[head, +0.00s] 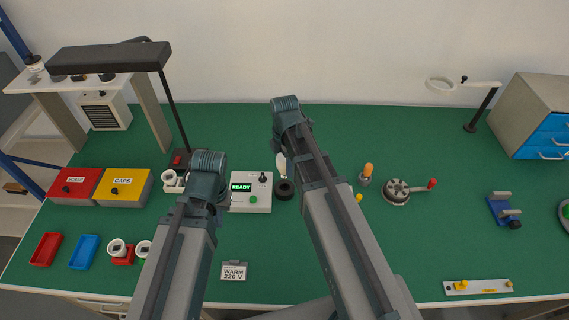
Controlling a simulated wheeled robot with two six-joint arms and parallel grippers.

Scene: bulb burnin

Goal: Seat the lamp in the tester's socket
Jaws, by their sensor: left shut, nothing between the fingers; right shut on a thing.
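The tester (240,207) is a pale box with a lit green READY display, a green button and a black knob. A black round socket-like part (284,190) sits at its right side. My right gripper (282,152) is shut on a white lamp (282,168), which shows just above the black part in the picture. My arm hides most of the fingers, and I cannot tell whether lamp and socket touch. My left gripper (221,214) is shut and empty at the tester's left edge, mostly hidden by its own arm.
Red SCRAP (75,187) and yellow CAPS (122,187) boxes, red (46,249) and blue (84,252) trays and white round parts (117,248) lie left. A WARM 220 V card (234,271) lies in front. Green mat between is clear.

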